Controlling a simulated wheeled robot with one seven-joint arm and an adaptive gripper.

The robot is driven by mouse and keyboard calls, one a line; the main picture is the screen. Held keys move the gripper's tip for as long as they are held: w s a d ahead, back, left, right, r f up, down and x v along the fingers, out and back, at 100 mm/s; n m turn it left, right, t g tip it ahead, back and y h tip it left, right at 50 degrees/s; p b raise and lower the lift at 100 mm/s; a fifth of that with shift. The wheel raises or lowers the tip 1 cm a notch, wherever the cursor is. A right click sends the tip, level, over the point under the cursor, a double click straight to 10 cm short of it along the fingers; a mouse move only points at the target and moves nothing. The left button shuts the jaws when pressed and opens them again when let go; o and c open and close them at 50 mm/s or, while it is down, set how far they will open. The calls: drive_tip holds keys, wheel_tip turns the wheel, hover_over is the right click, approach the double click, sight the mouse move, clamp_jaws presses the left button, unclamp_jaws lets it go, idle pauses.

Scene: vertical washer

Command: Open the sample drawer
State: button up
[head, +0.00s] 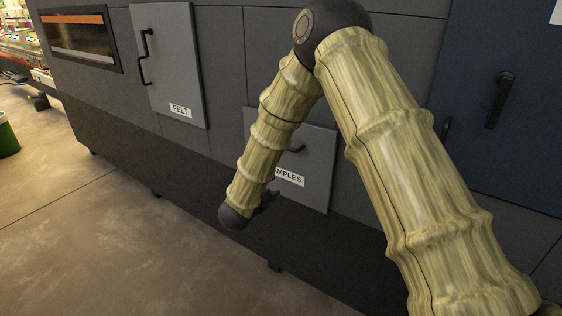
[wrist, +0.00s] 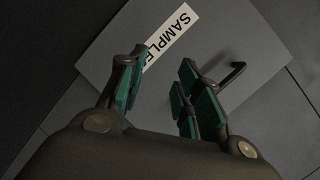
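The sample drawer (head: 318,160) is a grey panel low on the dark machine front, with a white "SAMPLES" label partly hidden by my arm in the head view. It looks flush with the front. Its dark handle (head: 297,148) shows just right of my forearm. In the wrist view the drawer panel (wrist: 225,40) lies beyond the fingers, and the handle (wrist: 232,74) is at the right, beside the right finger's tip and not between the fingers. My gripper (wrist: 158,85) has green pads, stands open and empty, and also shows in the head view (head: 268,198).
A grey panel labelled "FELT" (head: 168,70) with its own handle is up to the left. A dark blue door (head: 500,110) with a handle is at the right. A green bin (head: 8,138) stands at the far left. The floor in front is clear.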

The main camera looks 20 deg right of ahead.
sight(302, 147)
drive_tip(key=w+r+m+g+h+b, duration=0.2)
drive_tip(key=w+r+m+h+b, duration=0.15)
drive_tip(key=r+m, duration=0.6)
drive_tip(key=shift+n, duration=0.75)
drive_tip(key=x, duration=0.3)
drive_tip(key=r+p+x, duration=0.1)
drive_tip(key=x, duration=0.2)
drive_tip(key=w+r+p+x, duration=0.1)
drive_tip(key=x, duration=0.3)
clamp_jaws()
